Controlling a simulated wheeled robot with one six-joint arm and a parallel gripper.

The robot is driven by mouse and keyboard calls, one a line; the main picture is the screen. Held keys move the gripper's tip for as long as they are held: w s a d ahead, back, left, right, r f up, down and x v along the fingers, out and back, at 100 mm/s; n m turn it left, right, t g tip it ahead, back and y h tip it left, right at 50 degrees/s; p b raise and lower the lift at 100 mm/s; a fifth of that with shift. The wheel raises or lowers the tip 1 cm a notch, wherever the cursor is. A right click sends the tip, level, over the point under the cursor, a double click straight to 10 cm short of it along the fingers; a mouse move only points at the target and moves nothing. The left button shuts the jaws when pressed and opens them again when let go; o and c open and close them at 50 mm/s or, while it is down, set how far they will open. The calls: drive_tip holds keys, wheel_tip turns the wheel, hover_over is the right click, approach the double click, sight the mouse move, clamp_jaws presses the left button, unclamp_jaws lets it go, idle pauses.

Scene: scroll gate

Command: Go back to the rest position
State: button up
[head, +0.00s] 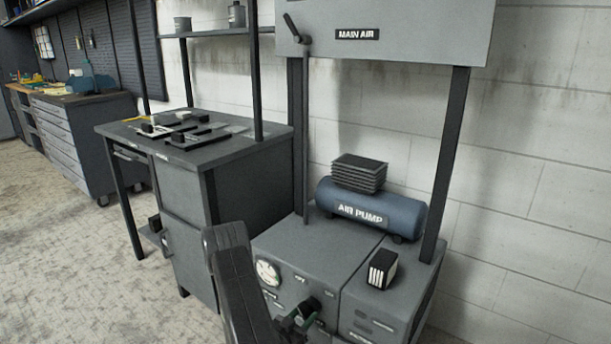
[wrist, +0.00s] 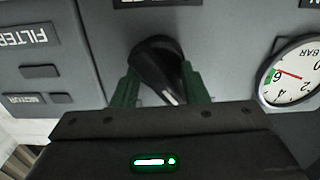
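My gripper (wrist: 160,82) is at the front panel of the grey machine (head: 300,262). Its two green fingers stand apart on either side of a black knob (wrist: 158,66) with a white pointer line. Gaps show between the fingers and the knob's handle, so the gripper looks open. In the head view my gripper (head: 297,316) is at the knob (head: 311,306), low on the panel, partly hidden by my dark arm. A round pressure gauge (wrist: 292,74) is right of the knob in the wrist view; its red needle lies by the green band.
A blue air pump tank (head: 370,208) with black fins and a small black-and-white block (head: 382,268) sit on top of the machine. An overhead MAIN AIR box (head: 400,30) with a lever stands on posts. A grey workbench (head: 195,155) is left; open floor lies further left.

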drive_tip(key=shift+m+p, duration=0.5)
drive_tip(key=shift+m, duration=0.7)
drive_tip(key=shift+s+d, duration=0.1)
